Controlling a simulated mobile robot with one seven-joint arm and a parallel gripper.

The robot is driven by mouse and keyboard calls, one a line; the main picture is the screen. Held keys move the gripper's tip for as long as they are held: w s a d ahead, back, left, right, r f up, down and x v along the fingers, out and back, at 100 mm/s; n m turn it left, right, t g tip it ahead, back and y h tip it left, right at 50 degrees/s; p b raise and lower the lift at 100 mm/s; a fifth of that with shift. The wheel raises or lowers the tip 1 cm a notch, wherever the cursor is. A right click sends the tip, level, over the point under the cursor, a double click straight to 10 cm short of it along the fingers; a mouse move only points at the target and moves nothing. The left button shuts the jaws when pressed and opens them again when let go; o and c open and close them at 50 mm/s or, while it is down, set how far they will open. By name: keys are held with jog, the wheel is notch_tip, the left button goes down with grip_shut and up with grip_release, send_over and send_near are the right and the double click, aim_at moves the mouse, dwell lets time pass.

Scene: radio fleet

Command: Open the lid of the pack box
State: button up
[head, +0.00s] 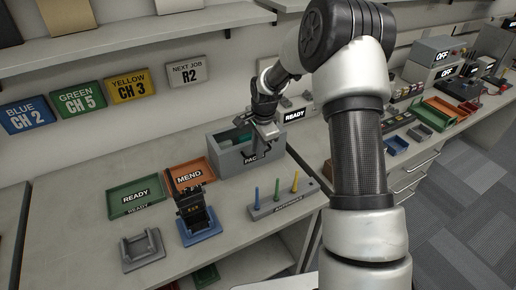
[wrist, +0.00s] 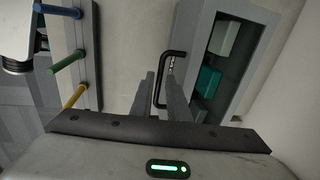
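A black bar handle (wrist: 162,62) sits at the box's front side. My gripper (head: 268,131) is over the box's front right part. In the wrist view its two fingers (wrist: 163,85) stand apart, one on each side of the handle's bar. I cannot tell whether they touch it. The lid panel cannot be made out clearly.
An antenna rack (head: 284,203) with blue, green and yellow rods stands in front of the box. An orange MEND tray (head: 190,175), a green READY tray (head: 135,199) and a black radio on a blue stand (head: 197,216) are to the left. A shelf runs above.

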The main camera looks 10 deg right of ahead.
grip_shut()
jog(key=shift+w+r, duration=0.1)
dwell(1.2)
